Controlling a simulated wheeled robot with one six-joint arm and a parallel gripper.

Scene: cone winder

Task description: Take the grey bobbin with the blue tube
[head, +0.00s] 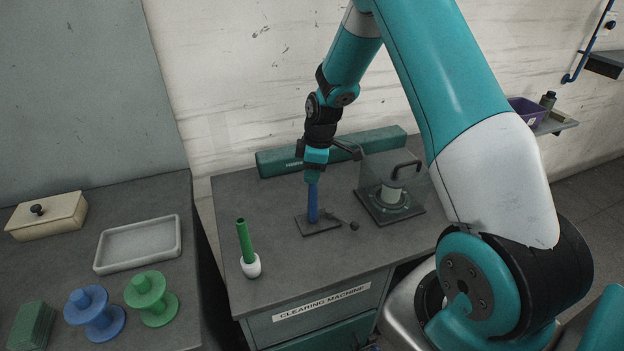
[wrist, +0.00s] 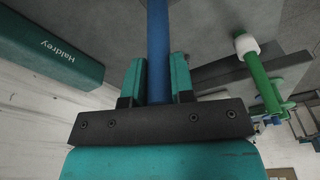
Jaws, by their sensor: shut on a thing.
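The blue tube (head: 312,204) stands upright on a small dark plate (head: 328,228) on the machine top. No grey winding can be made out on it, and its top is hidden by my gripper. My gripper (head: 313,178) points down from above and is shut on the upper part of the tube. In the wrist view, the blue tube (wrist: 157,45) lies between the two teal fingers of my gripper (wrist: 157,75), one on each side.
Left of it stands a green tube (head: 244,240) with a white winding (head: 251,267). A clear cover with a handle (head: 392,180) is to the right. A teal bar (head: 280,162) lies behind. The left table holds a tray (head: 138,245), blue and green spools (head: 152,298) and a box.

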